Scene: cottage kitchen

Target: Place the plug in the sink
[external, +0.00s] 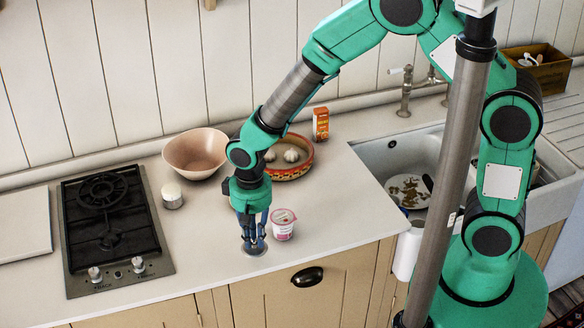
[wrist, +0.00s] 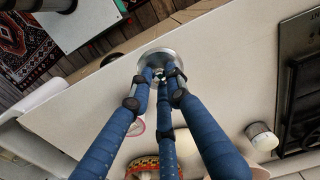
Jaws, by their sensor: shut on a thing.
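The plug (external: 254,249), a small round silvery disc, is at the front edge of the counter, left of the yogurt cup. In the wrist view the plug (wrist: 152,57) shows as a metal disc at the fingertips. My gripper (external: 252,238) points straight down with its blue fingers shut on the plug's middle. In the wrist view my gripper (wrist: 158,76) has its fingers close together over the disc. The plug looks at or just above the counter; I cannot tell which. The white sink (external: 378,160) is to the right, partly hidden by my arm, with a patterned plate inside.
A yogurt cup (external: 283,225) stands close right of my gripper. Behind are a patterned bowl (external: 290,172) with garlic, a pink bowl (external: 195,152) and an orange box (external: 320,124). A white-topped jar (external: 171,195) and stove (external: 112,232) are left. The counter before the sink is clear.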

